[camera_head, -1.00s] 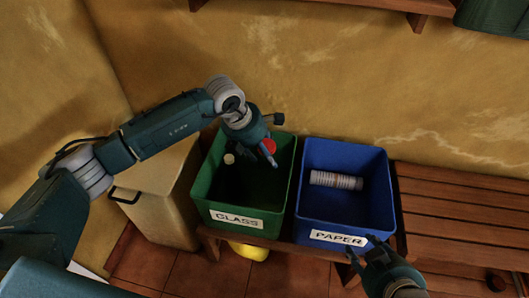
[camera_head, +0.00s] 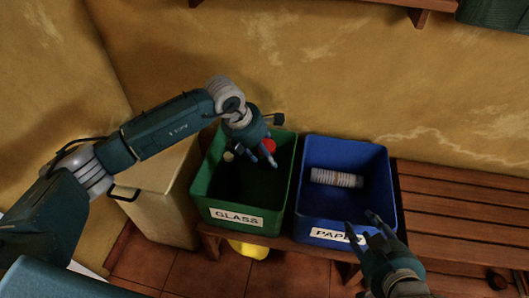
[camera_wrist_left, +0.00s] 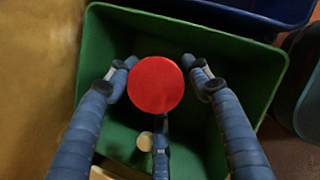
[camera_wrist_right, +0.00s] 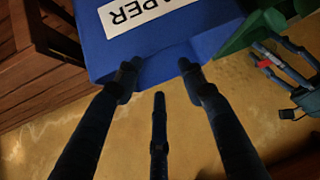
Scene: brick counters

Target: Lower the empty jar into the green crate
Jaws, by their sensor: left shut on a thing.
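The jar shows as a round red lid (camera_wrist_left: 156,85) in the left wrist view and as a red disc (camera_head: 267,146) in the head view; its body is hidden below the lid. My left gripper (camera_head: 262,152) is shut on the jar, with fingers on both sides of it in the left wrist view (camera_wrist_left: 160,72). It holds the jar over the opening of the green crate (camera_head: 200,180), labelled GLASS; how deep the jar sits I cannot tell. My right gripper (camera_head: 360,221) is open and empty, by the front of the blue crate.
A dark bottle with a pale cap (camera_head: 228,156) stands at the left inside the green crate. The blue crate (camera_head: 391,195), labelled PAPER, holds a pale cylinder (camera_head: 336,178). A cream bin (camera_head: 165,195) stands left. A slatted bench (camera_head: 465,205) lies right.

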